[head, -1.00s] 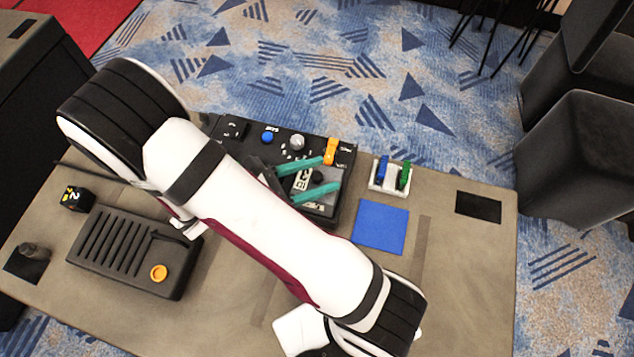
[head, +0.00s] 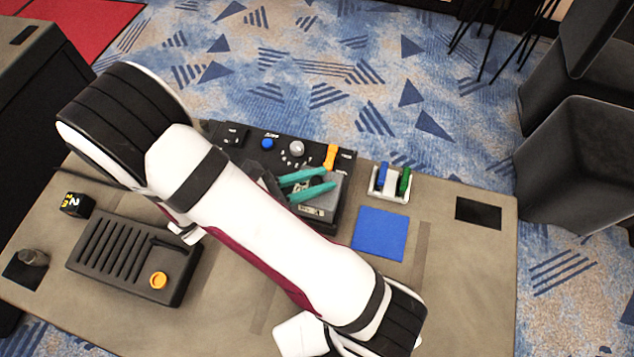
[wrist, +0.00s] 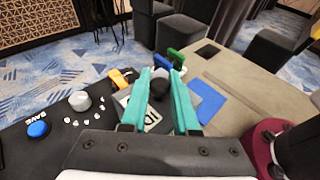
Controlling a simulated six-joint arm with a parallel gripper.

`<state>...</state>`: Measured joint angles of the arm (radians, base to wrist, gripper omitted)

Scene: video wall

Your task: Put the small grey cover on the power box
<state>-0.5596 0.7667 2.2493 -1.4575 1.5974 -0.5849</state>
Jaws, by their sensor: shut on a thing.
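My gripper (head: 330,180) has two teal fingers and is shut on the small grey cover (head: 341,187) by its dark knob. The knob (wrist: 159,84) shows between the fingertips in the wrist view. In the head view the cover is at the right end of the black panel, over the power box (head: 318,211), whose labelled part shows below the fingers. I cannot tell whether the cover touches the box or is held just above it. The fingers and my arm hide part of both.
The black panel carries a blue button (head: 267,144), a grey knob (head: 296,147) and an orange handle (head: 330,157). Right of it are a white holder with blue and green pieces (head: 389,183) and a blue square (head: 380,233). A dark ribbed box (head: 130,258) stands left.

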